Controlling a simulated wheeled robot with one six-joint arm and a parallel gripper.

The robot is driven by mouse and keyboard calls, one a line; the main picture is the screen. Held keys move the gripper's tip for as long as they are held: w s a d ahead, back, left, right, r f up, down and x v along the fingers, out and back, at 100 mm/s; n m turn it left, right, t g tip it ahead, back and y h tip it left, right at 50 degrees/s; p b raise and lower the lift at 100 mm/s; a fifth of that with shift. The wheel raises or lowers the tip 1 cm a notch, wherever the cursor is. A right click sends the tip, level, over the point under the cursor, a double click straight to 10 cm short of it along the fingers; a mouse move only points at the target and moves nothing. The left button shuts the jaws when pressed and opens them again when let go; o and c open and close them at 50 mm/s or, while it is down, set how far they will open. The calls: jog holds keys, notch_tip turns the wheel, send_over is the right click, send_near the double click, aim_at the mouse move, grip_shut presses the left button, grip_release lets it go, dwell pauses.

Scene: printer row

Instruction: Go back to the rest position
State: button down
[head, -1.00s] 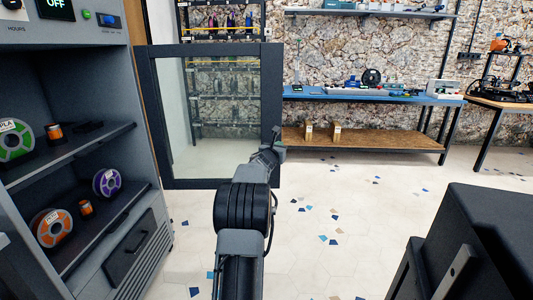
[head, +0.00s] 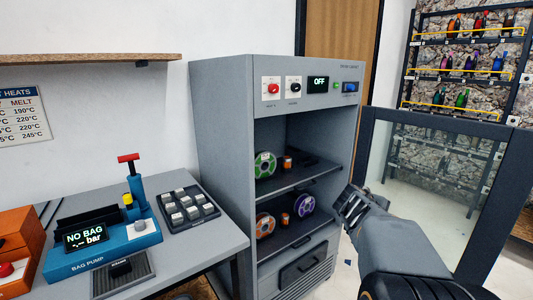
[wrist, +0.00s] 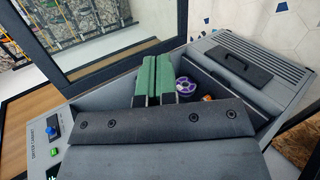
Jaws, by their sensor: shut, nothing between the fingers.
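My gripper (head: 349,206) is in front of the open drying cabinet (head: 225,90), by its right side in the head view. It is shut and empty. In the wrist view its green-faced fingers (wrist: 153,80) are together, with the cabinet's inside behind them. The cabinet's glass door (head: 430,170) stands open to the right of my arm. Inside, the upper shelf (head: 300,176) holds a green spool (head: 265,164); the lower one holds an orange spool (head: 265,224) and a purple spool (head: 304,205).
A grey bench at the left bears a blue bag pump (head: 105,248) and a tray of small blocks (head: 188,209). The cabinet display (head: 318,84) reads OFF. Pale floor shows between cabinet and door.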

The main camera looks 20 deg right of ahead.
jog(key=s+a+r+m+y+p, duration=0.1)
jog(key=s+a+y+p, duration=0.1)
jog(key=a, duration=0.8)
jog(key=s+a+r+m+y+p, duration=0.2)
jog(key=a+y+p, duration=0.3)
jog(key=a, duration=0.6)
jog(key=s+a+r+m+t+y+p, duration=0.1)
jog(key=s+a+r+y+p, duration=0.1)
jog(key=a, duration=0.9)
jog(key=s+y+p, duration=0.1)
jog(key=s+p, duration=0.1)
jog(key=p, duration=0.1)
jog(key=shift+s+m+y, duration=0.2)
jog(key=shift+m+y, duration=0.2)
